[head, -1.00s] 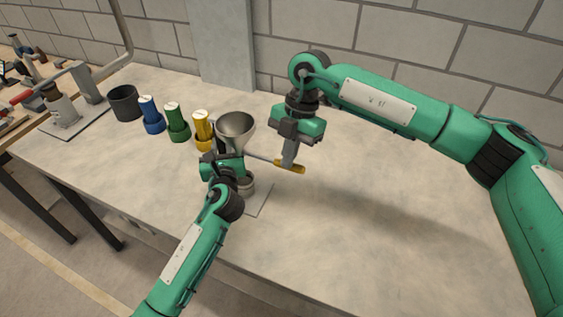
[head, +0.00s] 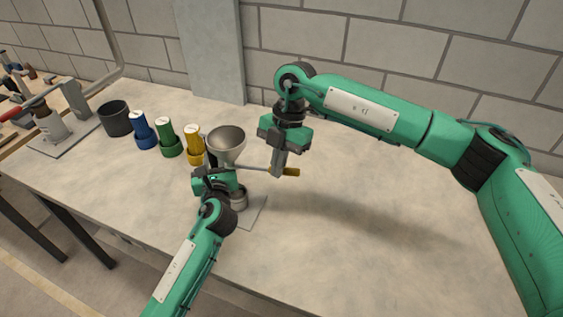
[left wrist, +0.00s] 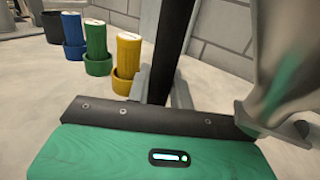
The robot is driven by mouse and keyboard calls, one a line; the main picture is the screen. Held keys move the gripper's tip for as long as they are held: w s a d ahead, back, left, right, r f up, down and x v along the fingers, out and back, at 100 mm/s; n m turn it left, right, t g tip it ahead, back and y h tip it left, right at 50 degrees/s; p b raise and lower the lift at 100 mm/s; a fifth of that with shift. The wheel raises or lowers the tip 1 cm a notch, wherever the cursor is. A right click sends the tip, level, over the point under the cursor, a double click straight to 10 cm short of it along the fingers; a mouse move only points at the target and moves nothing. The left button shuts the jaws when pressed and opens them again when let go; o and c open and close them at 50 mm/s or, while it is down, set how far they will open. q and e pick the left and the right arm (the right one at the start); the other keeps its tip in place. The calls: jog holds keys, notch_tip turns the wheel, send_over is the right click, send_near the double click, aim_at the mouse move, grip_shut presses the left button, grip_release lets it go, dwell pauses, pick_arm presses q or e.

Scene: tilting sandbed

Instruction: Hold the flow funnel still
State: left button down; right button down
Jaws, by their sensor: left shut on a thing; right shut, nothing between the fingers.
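The flow funnel (head: 226,140) is a grey metal cone with its wide mouth up, near the middle of the table. Its side shows large at the right of the left wrist view (left wrist: 288,65). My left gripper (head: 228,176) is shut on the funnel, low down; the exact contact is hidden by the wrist. A metal cup (head: 239,199) is under the funnel.
A grey plate (head: 253,211) lies under the cup. Blue (head: 142,130), green (head: 167,137) and yellow (head: 195,145) containers and a dark pot (head: 115,119) stand left. A dark post (left wrist: 168,50) stands by the funnel. The table's right side is clear.

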jog(key=shift+s+r, duration=0.1)
notch_tip(320, 180, up, 12)
jog(key=shift+f, duration=0.25)
dwell(0.5)
